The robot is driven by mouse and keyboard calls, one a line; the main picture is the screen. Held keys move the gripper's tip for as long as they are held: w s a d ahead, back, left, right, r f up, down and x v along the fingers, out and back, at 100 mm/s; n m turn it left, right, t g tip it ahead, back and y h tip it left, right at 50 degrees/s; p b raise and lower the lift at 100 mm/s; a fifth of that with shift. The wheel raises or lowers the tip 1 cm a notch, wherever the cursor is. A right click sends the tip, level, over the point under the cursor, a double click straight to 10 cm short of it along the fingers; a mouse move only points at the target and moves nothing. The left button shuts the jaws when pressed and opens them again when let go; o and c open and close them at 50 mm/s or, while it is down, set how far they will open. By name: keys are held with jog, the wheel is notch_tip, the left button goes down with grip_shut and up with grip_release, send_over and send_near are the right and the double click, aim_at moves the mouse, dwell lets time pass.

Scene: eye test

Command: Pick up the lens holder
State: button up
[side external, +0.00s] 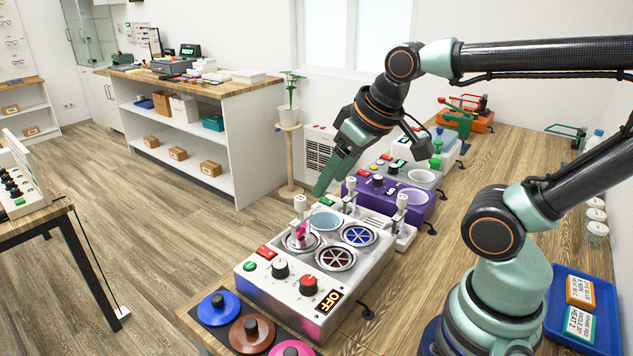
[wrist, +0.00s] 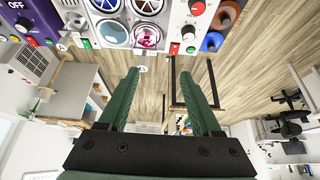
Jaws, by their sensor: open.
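The tinting machine (side external: 285,300) is a silver box with several round wells on top, standing on the wooden bench. A small pink piece, which looks like the lens holder (side external: 301,235), stands in its left well; its details are too small to tell. In the wrist view a pink well (wrist: 148,37) shows near the top, above the fingertips. My gripper (side external: 318,192) has green fingers pointing down and left, raised in the air by the machine's far left side, apart from the pink piece. In the wrist view my gripper (wrist: 160,72) is open, with nothing between its fingers.
Upright posts with white knobs (side external: 402,201) stand around the wells. A purple unit (side external: 395,205) sits behind. A blue tray with cards (side external: 580,310) lies at right.

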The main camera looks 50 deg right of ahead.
jog(key=shift+w, duration=0.1)
jog(key=m+g, duration=0.5)
jog(key=m, duration=1.2)
send_over(301, 208)
jog(key=f, duration=0.2)
jog(key=shift+d+f, duration=0.35)
jog(key=shift+d, duration=0.05)
jog(key=shift+w+d+f+m, duration=0.1)
jog(key=shift+w+f+m, duration=0.1)
jog(key=shift+m, duration=0.1)
jog(key=shift+f+g, duration=0.3)
jog(key=shift+f, duration=0.25)
jog(key=f, duration=1.1)
jog(key=shift+w+f, duration=0.1)
jog(key=shift+w, duration=0.15)
